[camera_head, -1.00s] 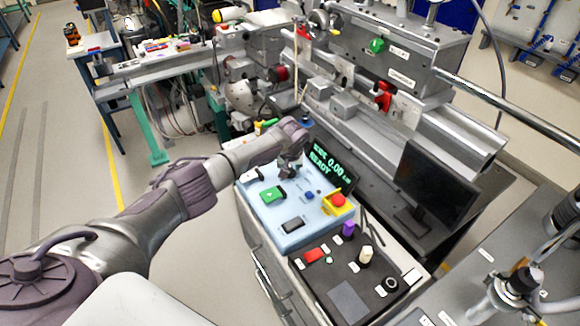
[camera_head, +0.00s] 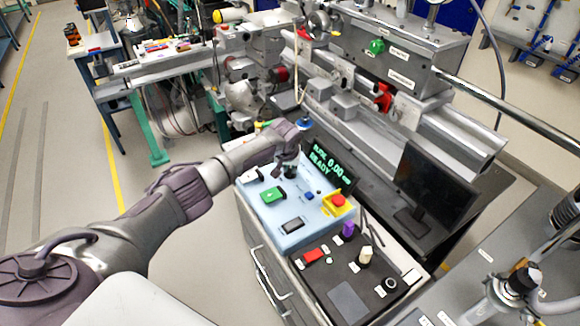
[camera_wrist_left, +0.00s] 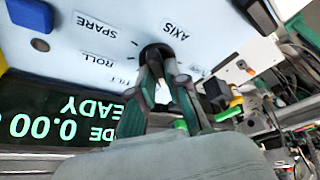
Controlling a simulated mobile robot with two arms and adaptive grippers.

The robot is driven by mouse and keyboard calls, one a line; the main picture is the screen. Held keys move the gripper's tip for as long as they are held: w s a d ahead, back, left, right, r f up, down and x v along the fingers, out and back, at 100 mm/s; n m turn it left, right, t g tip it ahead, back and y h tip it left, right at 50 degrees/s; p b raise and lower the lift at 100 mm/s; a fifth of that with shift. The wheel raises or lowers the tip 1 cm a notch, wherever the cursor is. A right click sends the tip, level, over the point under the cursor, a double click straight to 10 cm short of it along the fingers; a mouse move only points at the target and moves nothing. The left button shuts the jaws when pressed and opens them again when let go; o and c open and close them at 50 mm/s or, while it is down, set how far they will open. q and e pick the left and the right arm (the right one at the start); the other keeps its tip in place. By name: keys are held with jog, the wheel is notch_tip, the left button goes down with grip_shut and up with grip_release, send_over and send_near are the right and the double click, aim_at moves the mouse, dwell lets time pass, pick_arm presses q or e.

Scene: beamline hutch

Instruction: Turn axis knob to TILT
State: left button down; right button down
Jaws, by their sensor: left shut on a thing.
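The light blue control panel (camera_head: 263,225) stands on a cabinet in the head view. My left gripper (camera_head: 290,167) reaches down to its back edge, beside the green-lit display (camera_head: 331,168). In the left wrist view, the gripper (camera_wrist_left: 163,75) has its fingers closed about the black axis knob (camera_wrist_left: 152,49), which they largely hide. The labels AXIS, SPARE, ROLL and a partly covered TILT show around the knob, upside down. The knob's pointer cannot be made out. The display reads 0.00 and READY; its first word is hard to read. My right gripper is not in view.
The panel also bears a green button (camera_head: 273,194), a small blue button (camera_head: 309,195) and a red stop button (camera_head: 338,199) on yellow. A black monitor (camera_head: 436,188) stands to the right, and beamline equipment behind.

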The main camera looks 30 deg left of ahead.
pick_arm(q)
jog(key=m+h, duration=0.1)
jog(key=m, duration=0.1)
jog(key=shift+a+m, duration=0.1)
jog(key=shift+m, duration=0.3)
jog(key=m+h+b, duration=0.1)
jog(key=m+b, duration=0.1)
jog(key=m, duration=0.1)
jog(key=shift+f+m+h, duration=0.15)
jog(key=shift+m+h, duration=0.15)
jog(key=m+b, duration=0.2)
jog(key=m+h+b, duration=0.1)
jog(key=m+b, duration=0.2)
jog(key=shift+w+a+g+h, duration=0.1)
jog(key=shift+g+h, duration=0.2)
jog(key=shift+m+g+h+b, duration=0.3)
jog(key=shift+m+h+b, duration=0.1)
jog(key=shift+m+b, duration=0.8)
jog(key=shift+r, duration=0.2)
